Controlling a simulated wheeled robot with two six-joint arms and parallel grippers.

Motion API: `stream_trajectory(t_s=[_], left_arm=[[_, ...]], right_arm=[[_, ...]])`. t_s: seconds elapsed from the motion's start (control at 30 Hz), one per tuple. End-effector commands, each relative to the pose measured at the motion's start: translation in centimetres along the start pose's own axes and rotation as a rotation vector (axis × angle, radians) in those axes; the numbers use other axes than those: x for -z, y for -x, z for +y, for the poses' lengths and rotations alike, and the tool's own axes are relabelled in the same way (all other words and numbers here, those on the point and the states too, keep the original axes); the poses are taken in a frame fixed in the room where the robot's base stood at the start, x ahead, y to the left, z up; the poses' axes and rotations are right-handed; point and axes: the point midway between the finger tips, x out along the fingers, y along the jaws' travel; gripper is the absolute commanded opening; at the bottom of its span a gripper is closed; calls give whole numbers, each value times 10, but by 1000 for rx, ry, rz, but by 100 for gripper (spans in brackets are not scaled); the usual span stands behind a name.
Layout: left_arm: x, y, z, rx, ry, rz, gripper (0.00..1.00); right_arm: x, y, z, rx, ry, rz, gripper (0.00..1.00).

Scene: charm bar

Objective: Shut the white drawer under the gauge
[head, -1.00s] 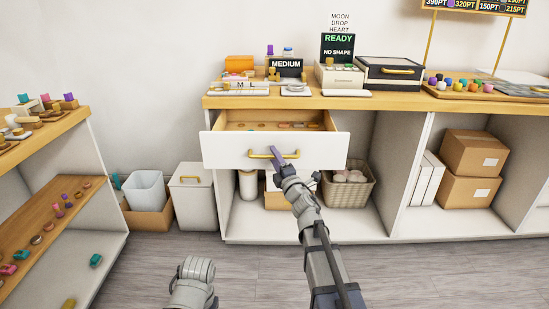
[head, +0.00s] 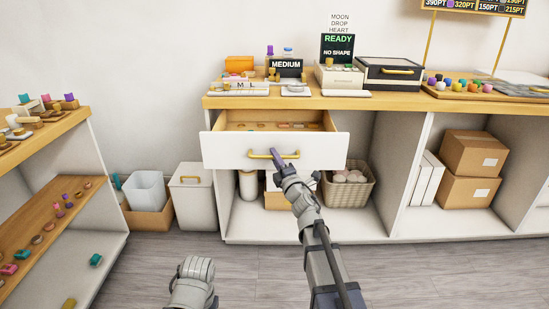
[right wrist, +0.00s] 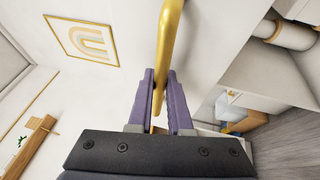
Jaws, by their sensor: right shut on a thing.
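The white drawer (head: 222,150) under the counter is pulled open, and small coloured pieces show inside it. Its brass handle (head: 260,155) is on the front. My right gripper (head: 277,155) is at the handle's right part. In the right wrist view the purple fingers of my right gripper (right wrist: 158,95) are shut on the brass handle (right wrist: 169,35), which runs between them. The gauge (head: 291,89) appears to be the low white device on the counter above the drawer. My left arm shows at the bottom, but its fingers are not visible.
A shelf unit (head: 60,195) with small pieces stands at the left. Cardboard boxes (head: 474,153) sit in the right bay. The grey floor in front is clear.

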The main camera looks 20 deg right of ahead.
Motion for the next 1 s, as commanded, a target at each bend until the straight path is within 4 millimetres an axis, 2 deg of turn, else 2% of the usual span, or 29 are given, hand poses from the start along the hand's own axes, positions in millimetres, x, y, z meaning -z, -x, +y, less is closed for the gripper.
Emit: stream_trajectory(t_s=[0.73, 0.87, 1.0], left_arm=[[0, -2, 0, 0, 0, 0, 100], [0, -2, 0, 0, 0, 0, 100], [0, -2, 0, 0, 0, 0, 100]], right_arm=[[-1, -2, -4, 8, 6, -5, 0], [-5, -12, -6, 8, 6, -6, 0], [-15, -36, -11, 8, 7, -5, 0]])
